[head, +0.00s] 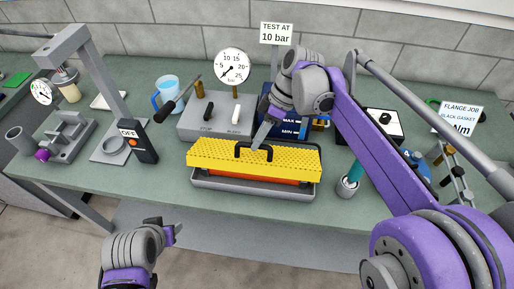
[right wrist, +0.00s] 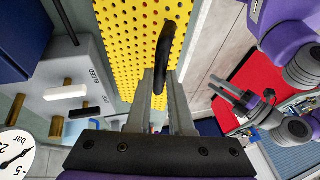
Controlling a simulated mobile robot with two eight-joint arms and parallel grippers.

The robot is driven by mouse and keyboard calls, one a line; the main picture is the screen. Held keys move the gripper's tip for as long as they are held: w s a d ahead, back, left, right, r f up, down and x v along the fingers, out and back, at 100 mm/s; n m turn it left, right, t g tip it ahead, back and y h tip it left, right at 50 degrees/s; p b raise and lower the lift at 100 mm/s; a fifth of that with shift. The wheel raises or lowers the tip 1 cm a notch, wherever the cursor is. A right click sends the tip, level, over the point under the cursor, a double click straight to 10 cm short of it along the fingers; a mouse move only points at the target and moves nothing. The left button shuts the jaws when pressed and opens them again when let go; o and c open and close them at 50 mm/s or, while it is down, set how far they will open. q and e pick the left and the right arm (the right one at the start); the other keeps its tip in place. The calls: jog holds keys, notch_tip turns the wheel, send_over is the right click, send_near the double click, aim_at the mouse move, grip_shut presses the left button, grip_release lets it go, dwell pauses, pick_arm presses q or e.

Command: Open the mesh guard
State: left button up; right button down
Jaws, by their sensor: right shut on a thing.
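The yellow perforated mesh guard (head: 222,156) lies over a grey tray (head: 250,196) on the bench, in the middle of the head view. A red-orange part (head: 270,179) shows beneath its front edge. The guard has a black bar handle (right wrist: 166,45). My right gripper (head: 262,140) reaches down to it from the upper right. In the right wrist view the handle stands between its two fingers, and the gripper is shut on it. My left gripper (head: 174,232) is low in front of the bench, well away from the guard; its fingers look apart and empty.
Behind the guard stands a grey box (head: 215,125) with levers and a dial gauge (head: 233,65). A blue tank (head: 290,127) marked MAX and MIN is close behind the guard. A teal-handled tool in a cup (head: 348,185) stands to the right. The left bench holds a press-like stand (head: 95,75).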

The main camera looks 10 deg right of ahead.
jog(key=shift+w+d+r, duration=0.1)
jog(key=shift+w+r, duration=0.1)
jog(key=shift+w, duration=0.25)
pick_arm(q)
jog(key=shift+w+r, duration=0.1)
jog(key=shift+r, duration=0.25)
pick_arm(e)
jog(key=shift+w+d+r, duration=0.15)
jog(key=shift+w+d, duration=0.1)
jog(key=shift+w, duration=0.3)
jog(key=c, duration=0.8)
grip_release()
jog(key=shift+w, duration=0.15)
pick_arm(q)
jog(key=shift+w, duration=0.1)
jog(key=shift+w+r+p, duration=0.25)
jog(key=shift+r+p, duration=0.25)
jog(key=shift+p, duration=0.05)
pick_arm(e)
jog(key=v, duration=1)
jog(key=shift+w+d+r, duration=0.15)
jog(key=shift+d+r, duration=0.1)
